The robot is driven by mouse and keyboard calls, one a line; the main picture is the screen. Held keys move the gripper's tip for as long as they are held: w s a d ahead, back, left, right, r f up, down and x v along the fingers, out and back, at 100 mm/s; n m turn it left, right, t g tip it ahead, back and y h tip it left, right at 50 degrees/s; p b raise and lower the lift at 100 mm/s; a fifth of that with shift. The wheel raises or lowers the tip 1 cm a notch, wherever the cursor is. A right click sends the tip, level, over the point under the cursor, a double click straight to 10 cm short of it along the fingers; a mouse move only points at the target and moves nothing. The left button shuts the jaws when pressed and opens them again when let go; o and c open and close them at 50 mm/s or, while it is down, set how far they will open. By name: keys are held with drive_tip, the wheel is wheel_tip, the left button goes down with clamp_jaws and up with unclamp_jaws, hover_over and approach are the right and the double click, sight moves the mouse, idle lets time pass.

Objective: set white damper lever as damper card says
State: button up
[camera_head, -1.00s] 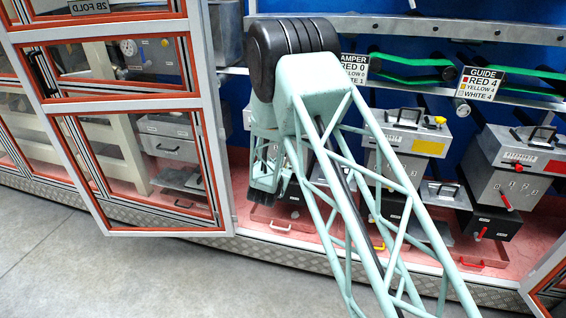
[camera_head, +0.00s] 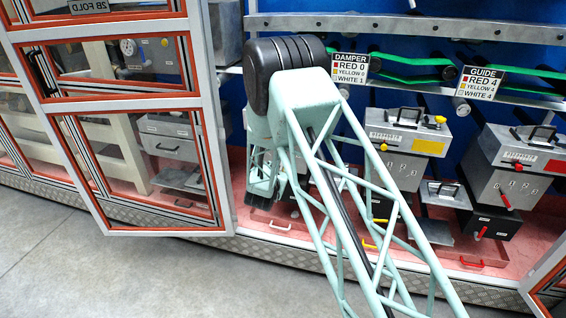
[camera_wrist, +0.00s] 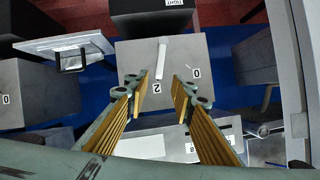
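The damper card (camera_head: 349,67) hangs on the upper rail in the head view and reads RED 0, WHITE 1; its yellow line is small and seems to read 0. In the wrist view a white lever (camera_wrist: 162,58) lies on a grey box face (camera_wrist: 130,56). A 2 label sits just below the lever's lower end and a 0 label to its right; I see no 1 label. My gripper (camera_wrist: 163,88) is open, its fingertips either side of the 2 label, below the lever and apart from it. In the head view my arm hides this box.
The guide card (camera_head: 480,83) hangs to the right. Grey boxes with yellow (camera_head: 409,140) and red (camera_head: 513,180) markings stand right of my arm. An orange-edged door frame (camera_head: 140,150) stands at left.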

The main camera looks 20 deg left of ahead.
drive_tip(key=b+x, duration=0.2)
drive_tip(key=x, duration=1)
drive_tip(key=shift+w+a+f, duration=0.1)
drive_tip(key=shift+w+f, duration=0.05)
clamp_jaws()
